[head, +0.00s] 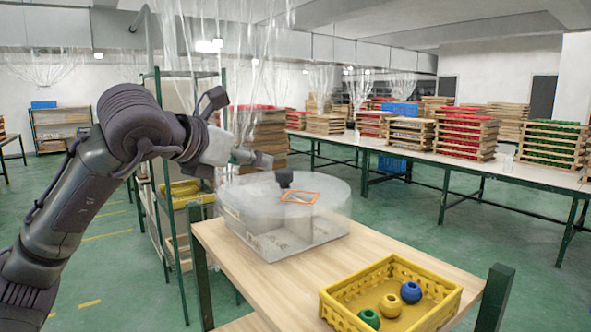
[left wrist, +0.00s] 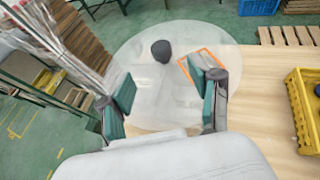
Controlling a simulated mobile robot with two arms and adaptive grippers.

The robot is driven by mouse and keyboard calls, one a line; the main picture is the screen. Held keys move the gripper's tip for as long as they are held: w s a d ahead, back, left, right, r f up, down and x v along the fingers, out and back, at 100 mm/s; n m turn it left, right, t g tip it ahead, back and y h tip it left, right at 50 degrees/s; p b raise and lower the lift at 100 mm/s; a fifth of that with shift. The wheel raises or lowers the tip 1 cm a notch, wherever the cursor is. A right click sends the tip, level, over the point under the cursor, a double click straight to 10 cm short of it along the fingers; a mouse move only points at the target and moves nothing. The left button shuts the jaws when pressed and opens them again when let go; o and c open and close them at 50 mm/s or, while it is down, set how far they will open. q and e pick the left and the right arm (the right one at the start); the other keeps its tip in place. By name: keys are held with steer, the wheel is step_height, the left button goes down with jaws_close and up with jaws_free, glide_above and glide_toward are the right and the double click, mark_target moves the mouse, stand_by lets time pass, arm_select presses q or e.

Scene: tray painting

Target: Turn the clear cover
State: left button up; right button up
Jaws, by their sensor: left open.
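The clear cover (head: 335,200) is a round, see-through drum with a dark knob (head: 284,178) on its top. It stands on the wooden table over a grey base, and an orange-framed panel (head: 300,197) shows at it. My left gripper (head: 262,158) is above the cover, just left of the knob in the head view. In the left wrist view my left gripper (left wrist: 168,92) is open and empty, and the knob (left wrist: 161,50) lies beyond the fingertips, apart from them. The cover (left wrist: 150,105) fills the space between and past the fingers. My right gripper is not in view.
A green-framed rack (head: 160,200) stands at left. Clear plastic strips hang behind the cover. A long table with stacked trays is farther back.

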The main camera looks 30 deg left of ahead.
mark_target(282, 171)
arm_select(q)
steer(key=p+x, duration=0.1)
steer(key=x, duration=0.4)
steer(key=p+x, duration=0.2)
steer(key=x, duration=0.4)
steer(key=shift+w+f, duration=0.25)
steer(key=shift+w, duration=0.15)
steer(key=shift+w+f, duration=0.2)
steer(key=shift+w, duration=0.15)
steer(key=shift+c, duration=0.2)
jaws_close()
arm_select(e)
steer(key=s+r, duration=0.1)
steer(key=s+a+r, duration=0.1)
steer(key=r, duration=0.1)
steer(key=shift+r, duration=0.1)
